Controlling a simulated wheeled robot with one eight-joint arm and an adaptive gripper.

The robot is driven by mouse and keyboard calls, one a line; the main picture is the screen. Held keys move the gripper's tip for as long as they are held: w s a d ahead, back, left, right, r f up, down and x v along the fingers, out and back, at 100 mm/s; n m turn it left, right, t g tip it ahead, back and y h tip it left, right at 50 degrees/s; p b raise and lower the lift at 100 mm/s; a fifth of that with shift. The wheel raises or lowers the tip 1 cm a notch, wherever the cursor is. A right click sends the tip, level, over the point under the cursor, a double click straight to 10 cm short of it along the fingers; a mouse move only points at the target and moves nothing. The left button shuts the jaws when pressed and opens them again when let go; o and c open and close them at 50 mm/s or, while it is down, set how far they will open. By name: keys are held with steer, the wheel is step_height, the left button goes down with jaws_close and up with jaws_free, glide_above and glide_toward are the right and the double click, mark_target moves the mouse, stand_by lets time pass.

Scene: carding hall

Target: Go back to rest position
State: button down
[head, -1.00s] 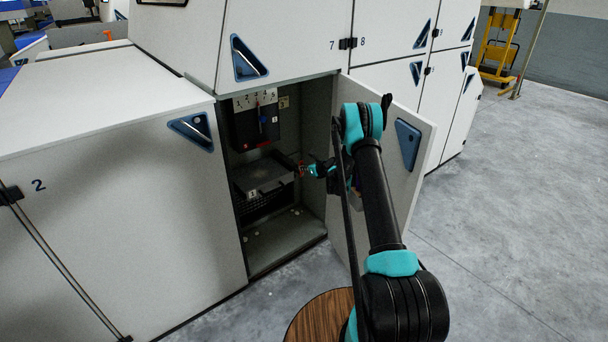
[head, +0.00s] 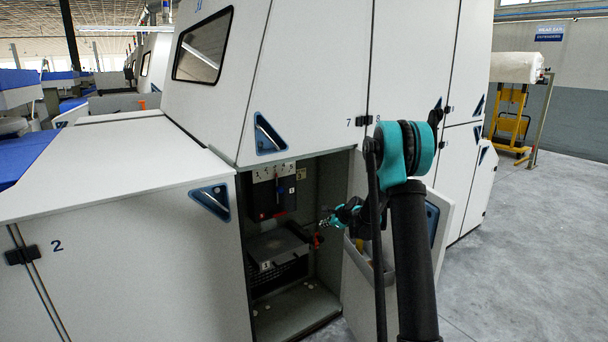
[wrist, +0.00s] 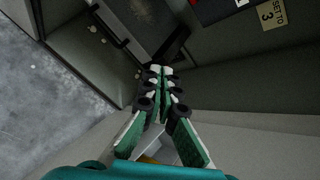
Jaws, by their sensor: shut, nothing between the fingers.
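My gripper (head: 330,221) is at the mouth of the open cabinet, near the inner side of its door. In the wrist view its green-padded fingers (wrist: 161,75) are together, with nothing between them. A grey tray-like unit (head: 280,243) with a tag marked 1 sits inside the cabinet, and a dark handle with a red part (head: 317,240) is at its right end. The gripper is just above and right of this handle. My arm rises in front of the open door and hides part of it.
The cabinet door (head: 443,215) stands open to the right. A yellow item (head: 360,244) sits on its inner side. A dark box with numbered tags (head: 272,195) hangs at the cabinet's back. White machine panels (head: 130,240) stand at left; grey floor (head: 530,230) is clear at right.

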steer(key=s+d+r+n+g+h, duration=0.15)
steer(key=s+n, duration=0.25)
steer(key=s, duration=0.4)
steer(key=s+d+r+n, duration=0.1)
steer(key=s+r+n, duration=0.2)
steer(key=s, duration=0.5)
steer(key=s+d+r+n+g+h, duration=0.15)
steer(key=s+n, duration=0.25)
steer(key=s, duration=0.4)
steer(key=s+d+f+n+h, duration=0.1)
steer(key=s+d+n, duration=0.1)
steer(key=s, duration=0.6)
steer(key=s+d+f+n+g, duration=0.1)
steer(key=s+n, duration=0.3)
steer(key=s, duration=0.5)
steer(key=s+d+f+n+h, duration=0.1)
steer(key=s+d+f+n, duration=0.1)
steer(key=s, duration=0.7)
steer(key=shift+s+d+n+h, duration=0.15)
steer(key=shift+d+n+h, duration=0.25)
steer(key=shift+n, duration=0.7)
steer(key=c, duration=2.3)
jaws_free()
